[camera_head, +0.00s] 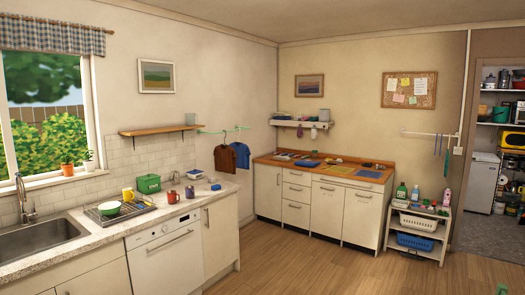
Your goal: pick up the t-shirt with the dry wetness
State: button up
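Two t-shirts hang on hangers from a pale green wall rail (220,129) beyond the left counter's end. The left one is a rust-brown t-shirt (225,160) and the right one is a blue t-shirt (241,155). Both hang upright, side by side and close together. Several flat coloured items, perhaps folded cloths, lie on the far wooden counter, among them a yellow one (335,169) and a blue one (369,173). I cannot tell which are garments, or whether any is dry or wet.
The left counter (190,210) holds a green box (148,184), mugs and a dish rack (120,209). A low shelf unit with a white basket (418,222) stands right of the far cabinets (315,207). The wooden floor (310,268) between is clear. A doorway opens at right.

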aim_at(242, 150)
jog(key=u, duration=0.1)
jog(key=i, duration=2.45)
jog(key=u, duration=0.05)
jog(key=i, duration=3.95)
jog(key=z, duration=0.05)
